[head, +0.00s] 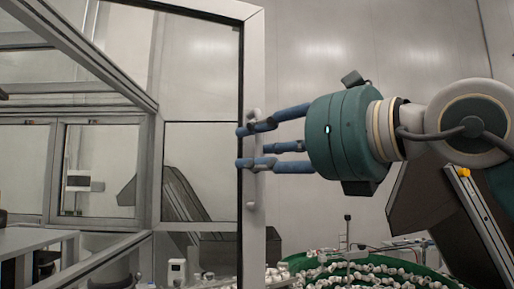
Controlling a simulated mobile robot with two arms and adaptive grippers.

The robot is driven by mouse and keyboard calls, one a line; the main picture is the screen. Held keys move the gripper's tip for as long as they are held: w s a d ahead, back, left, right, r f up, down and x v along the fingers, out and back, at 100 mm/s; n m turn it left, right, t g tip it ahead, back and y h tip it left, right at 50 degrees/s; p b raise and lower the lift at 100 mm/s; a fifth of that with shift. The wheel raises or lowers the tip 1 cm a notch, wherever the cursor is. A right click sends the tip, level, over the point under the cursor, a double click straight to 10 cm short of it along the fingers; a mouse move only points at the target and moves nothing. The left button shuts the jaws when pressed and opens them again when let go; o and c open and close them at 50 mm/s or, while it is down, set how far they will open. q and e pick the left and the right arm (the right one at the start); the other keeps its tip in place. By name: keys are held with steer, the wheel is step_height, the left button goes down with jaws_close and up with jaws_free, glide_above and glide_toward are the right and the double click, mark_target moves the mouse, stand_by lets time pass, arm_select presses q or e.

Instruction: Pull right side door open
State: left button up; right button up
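The right side door (254,60) is a grey-framed clear panel, standing at an angle with its free edge toward me. Its vertical handle (251,206) is on that free edge. My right gripper (250,148) reaches in from the right with blue fingers at the handle. Two fingers cross in front of the handle, one above the other. The third finger lies between them in height, and its tip is hidden at the handle. The fingers appear closed around the handle. My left gripper is not in view.
The framed cell (100,62) with clear panels fills the left side. A green round bin (436,279) of small white parts is below my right gripper. A dark sloped machine part (425,200) stands at the right, below my arm.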

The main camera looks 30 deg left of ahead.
steer(key=v, duration=1.2)
steer(key=shift+f, duration=0.1)
